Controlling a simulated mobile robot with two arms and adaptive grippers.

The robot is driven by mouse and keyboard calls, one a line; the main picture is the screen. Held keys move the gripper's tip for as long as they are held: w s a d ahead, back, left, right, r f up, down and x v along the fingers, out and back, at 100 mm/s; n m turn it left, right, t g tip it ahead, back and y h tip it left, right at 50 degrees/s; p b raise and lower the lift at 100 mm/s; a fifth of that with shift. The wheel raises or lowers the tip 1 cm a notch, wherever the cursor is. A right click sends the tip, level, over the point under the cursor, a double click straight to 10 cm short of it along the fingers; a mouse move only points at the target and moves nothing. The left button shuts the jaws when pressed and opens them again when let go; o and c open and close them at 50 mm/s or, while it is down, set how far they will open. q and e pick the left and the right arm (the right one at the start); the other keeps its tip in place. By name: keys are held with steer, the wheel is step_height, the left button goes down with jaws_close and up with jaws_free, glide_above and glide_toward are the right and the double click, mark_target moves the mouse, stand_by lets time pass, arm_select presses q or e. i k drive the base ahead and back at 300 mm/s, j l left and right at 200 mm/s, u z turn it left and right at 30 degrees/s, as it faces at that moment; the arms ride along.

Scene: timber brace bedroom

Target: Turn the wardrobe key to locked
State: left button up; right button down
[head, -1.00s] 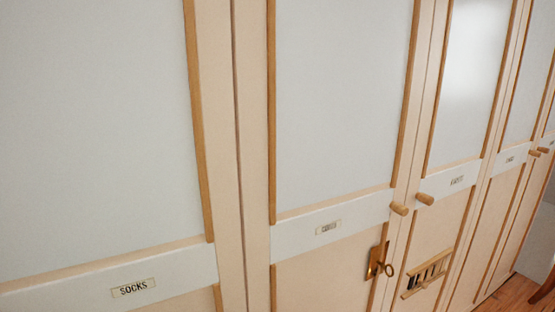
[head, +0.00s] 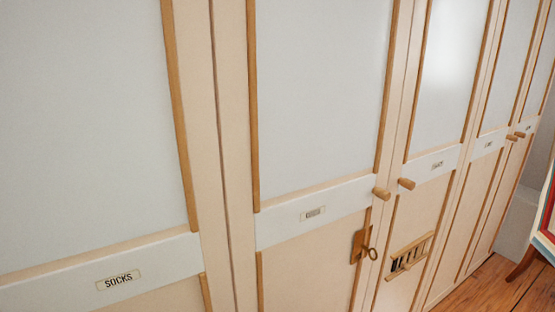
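The wardrobe (head: 305,120) fills most of the head view, with pale panelled doors edged in wood strips. A brass key (head: 371,253) sits in a brass lock plate (head: 358,246) low on the right edge of the second door. Its ring-shaped bow sticks out from the plate; which way it is turned is too small to tell. Neither of my grippers shows in the view.
Wooden knobs (head: 381,194) and (head: 406,183) stick out near the lock. A small wooden rack (head: 411,253) is on the door to the right of it. A label reading SOCKS (head: 118,280) is on the left door. Wooden floor (head: 470,290) and a red-edged framed thing (head: 547,215) lie at right.

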mark_target(367, 249)
steer(key=l+u, duration=0.1)
steer(key=u, duration=0.25)
steer(key=l+u, duration=0.1)
steer(key=u, duration=0.2)
steer(key=l+u, duration=0.2)
steer(key=l, duration=0.35)
steer(key=l+u, duration=0.25)
steer(key=l, duration=0.3)
steer(key=l+u, duration=0.2)
steer(key=l, duration=0.3)
steer(key=k+l+u, duration=0.2)
steer(key=l, duration=0.35)
